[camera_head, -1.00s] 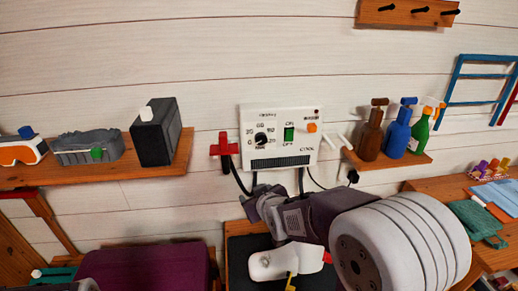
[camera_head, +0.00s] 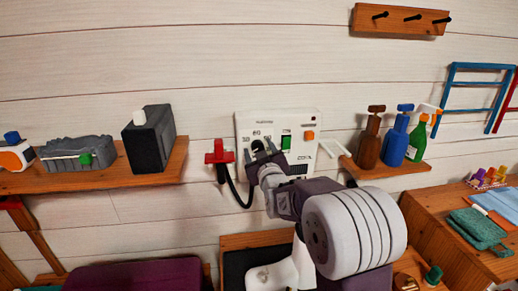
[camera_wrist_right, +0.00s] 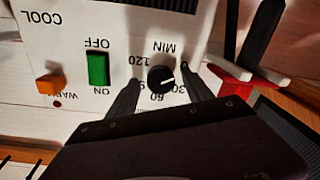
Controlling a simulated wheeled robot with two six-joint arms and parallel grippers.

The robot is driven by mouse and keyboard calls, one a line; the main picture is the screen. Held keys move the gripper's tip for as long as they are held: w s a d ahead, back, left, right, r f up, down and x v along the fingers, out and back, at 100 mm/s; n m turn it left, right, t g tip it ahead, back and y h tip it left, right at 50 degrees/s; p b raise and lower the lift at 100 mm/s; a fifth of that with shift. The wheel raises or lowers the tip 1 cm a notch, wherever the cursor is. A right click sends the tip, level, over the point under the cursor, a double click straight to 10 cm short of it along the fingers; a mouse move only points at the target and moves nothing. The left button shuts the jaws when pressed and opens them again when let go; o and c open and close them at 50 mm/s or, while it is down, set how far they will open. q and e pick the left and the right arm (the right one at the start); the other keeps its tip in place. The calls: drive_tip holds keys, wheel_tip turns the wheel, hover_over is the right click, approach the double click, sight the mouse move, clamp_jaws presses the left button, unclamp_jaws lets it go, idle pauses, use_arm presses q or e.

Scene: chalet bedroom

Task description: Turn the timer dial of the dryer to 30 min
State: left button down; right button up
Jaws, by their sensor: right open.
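The dryer (camera_head: 300,124) is a white box on the wall with a black timer dial, a green ON/OFF switch (camera_head: 286,142) and an orange button (camera_head: 309,135). In the right wrist view the panel is upside down. There the dial (camera_wrist_right: 160,79) has a white mark pointing right, to a spot above the 30 label (camera_wrist_right: 180,90). The 0 label is not visible. My right gripper (camera_head: 263,153) is at the dial, open, with one finger on each side of it; I cannot tell if they touch it. My left gripper is out of view.
A red cross-shaped handle (camera_head: 219,157) with a black hose hangs left of the dryer. White pegs (camera_head: 332,148) stick out at its right. Shelves flank it, with a dark box (camera_head: 148,140) left and spray bottles (camera_head: 395,140) right. A wooden table (camera_head: 440,210) stands lower right.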

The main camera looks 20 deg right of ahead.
drive_tip(key=shift+w, duration=0.25)
clamp_jaws()
drive_tip(key=shift+f+m+b, duration=0.2)
drive_tip(key=shift+m+b, duration=0.6)
drive_tip(key=shift+b, duration=0.15)
drive_tip(key=m+b, duration=0.7)
drive_tip(key=m, duration=0.1)
drive_tip(key=shift+r+m+b, duration=0.1)
drive_tip(key=shift+m+b, duration=0.55)
drive_tip(key=shift+m, duration=0.45)
